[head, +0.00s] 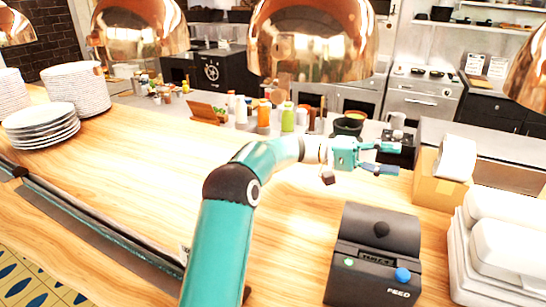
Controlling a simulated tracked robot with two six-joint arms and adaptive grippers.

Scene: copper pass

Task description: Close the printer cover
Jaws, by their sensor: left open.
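The printer (372,281) is a dark grey box at the lower right of the head view, on the wooden counter. Its front has a green light, a blue button and the word FEED. Its cover (400,236) is the dark panel with a round black knob at the upper part. It looks tilted up, but I cannot tell how far. My left gripper (394,159) is open and empty, above and beyond the printer in the picture, apart from it. Its fingers point right. My right gripper is not in view.
White stacked containers (505,255) stand close to the right of the printer. A cardboard box (436,190) with white paper on it is behind. Copper lamps (312,40) hang above. Bottles (288,118) line the far edge. Plates (40,124) are far left; the counter's middle is clear.

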